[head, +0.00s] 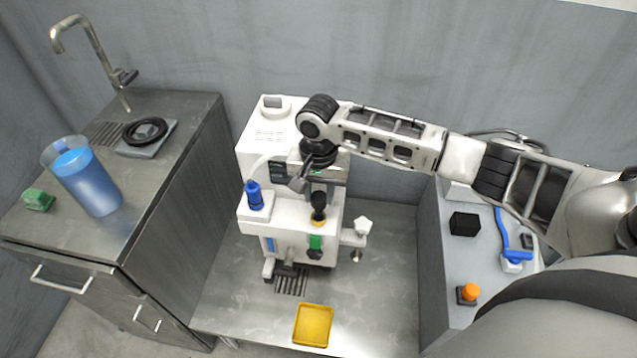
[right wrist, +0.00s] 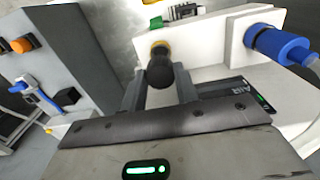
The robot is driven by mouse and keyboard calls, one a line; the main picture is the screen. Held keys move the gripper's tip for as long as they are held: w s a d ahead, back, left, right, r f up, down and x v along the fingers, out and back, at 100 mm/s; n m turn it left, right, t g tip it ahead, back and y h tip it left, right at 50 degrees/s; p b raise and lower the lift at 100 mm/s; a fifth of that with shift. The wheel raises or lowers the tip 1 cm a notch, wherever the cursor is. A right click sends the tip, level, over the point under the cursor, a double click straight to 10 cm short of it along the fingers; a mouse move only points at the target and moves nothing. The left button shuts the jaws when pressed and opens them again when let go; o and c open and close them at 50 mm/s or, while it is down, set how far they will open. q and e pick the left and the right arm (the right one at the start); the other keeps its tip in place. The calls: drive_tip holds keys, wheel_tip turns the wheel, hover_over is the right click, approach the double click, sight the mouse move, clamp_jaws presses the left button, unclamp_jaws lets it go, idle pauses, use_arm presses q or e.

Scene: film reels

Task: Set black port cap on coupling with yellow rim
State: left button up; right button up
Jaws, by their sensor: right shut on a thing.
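The black port cap (head: 319,201) is a dark knob above the front ledge of the white machine (head: 285,215). The coupling with yellow rim (head: 318,222) shows just below it in the head view. My right gripper (head: 311,187) comes down from above and is shut on the cap. In the right wrist view the cap (right wrist: 160,72) sits between the fingertips (right wrist: 161,88), in line with the yellow rim (right wrist: 159,47). The cap hides most of the coupling, so I cannot tell whether it is seated or just above. My left gripper is not in view.
A blue plug (head: 254,196) stands on the machine's ledge left of the cap. A yellow tray (head: 312,326) lies on the metal table (head: 375,300) in front. A blue jug (head: 88,183) is on the left cabinet. A grey right-hand shelf (head: 445,270) holds small items, including a blue-handled brush (head: 507,232).

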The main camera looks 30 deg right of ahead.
wheel_tip(320, 180, down, 2)
drive_tip(key=shift+f+b, duration=0.2)
drive_tip(key=shift+b, duration=0.85)
drive_tip(key=shift+f, duration=0.15)
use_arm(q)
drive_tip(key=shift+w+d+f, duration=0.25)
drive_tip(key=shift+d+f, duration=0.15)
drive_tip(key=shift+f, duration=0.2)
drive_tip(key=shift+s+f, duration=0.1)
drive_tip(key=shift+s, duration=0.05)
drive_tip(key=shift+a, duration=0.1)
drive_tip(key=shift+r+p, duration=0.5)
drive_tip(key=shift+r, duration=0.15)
use_arm(e)
drive_tip(key=shift+a, duration=0.1)
use_arm(q)
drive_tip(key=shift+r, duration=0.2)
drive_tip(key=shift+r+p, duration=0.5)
drive_tip(key=shift+p, duration=0.15)
